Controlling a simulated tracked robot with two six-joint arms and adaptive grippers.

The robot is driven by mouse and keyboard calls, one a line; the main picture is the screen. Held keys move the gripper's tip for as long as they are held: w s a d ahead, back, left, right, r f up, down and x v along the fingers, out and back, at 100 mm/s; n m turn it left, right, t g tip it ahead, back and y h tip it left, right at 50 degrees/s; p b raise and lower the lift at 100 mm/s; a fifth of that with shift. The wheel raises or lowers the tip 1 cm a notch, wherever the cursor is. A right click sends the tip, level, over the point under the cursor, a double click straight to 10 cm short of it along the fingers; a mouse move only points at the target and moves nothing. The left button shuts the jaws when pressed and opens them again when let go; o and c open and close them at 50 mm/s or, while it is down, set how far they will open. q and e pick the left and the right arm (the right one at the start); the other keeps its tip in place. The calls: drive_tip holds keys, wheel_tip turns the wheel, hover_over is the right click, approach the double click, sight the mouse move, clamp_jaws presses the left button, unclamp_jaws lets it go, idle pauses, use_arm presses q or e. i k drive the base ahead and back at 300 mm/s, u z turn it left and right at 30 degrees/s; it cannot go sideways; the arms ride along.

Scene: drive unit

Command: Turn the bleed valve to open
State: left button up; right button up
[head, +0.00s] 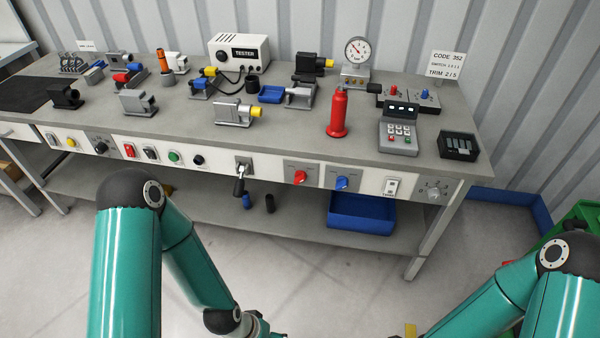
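Two quarter-turn style handles sit on the bench's front panel: a red handle (300,177) and, to its right, a blue handle (343,183). Two small boxes on the bench top also carry a red lever (394,90) and a blue lever (425,94). I cannot read a label that tells which one is the bleed valve. My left gripper (272,334) only just shows at the bottom edge, well below and in front of the panel. At most a dark tip of my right gripper (395,336) shows at the bottom edge. The fingers of both are cut off.
The panel also holds a black-handled lever (239,180), a toggle switch (392,187) and a rotary knob (434,192). A gauge (357,50), red extinguisher-like bottle (338,113) and keypad (399,131) stand on the bench top. A blue bin (362,211) sits underneath.

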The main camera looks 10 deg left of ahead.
sight(301, 175)
drive_tip(key=z, duration=0.05)
drive_tip(key=k, duration=1.15)
drive_tip(key=u, duration=0.65)
drive_tip(key=i, duration=1.55)
drive_tip(key=z, duration=0.6)
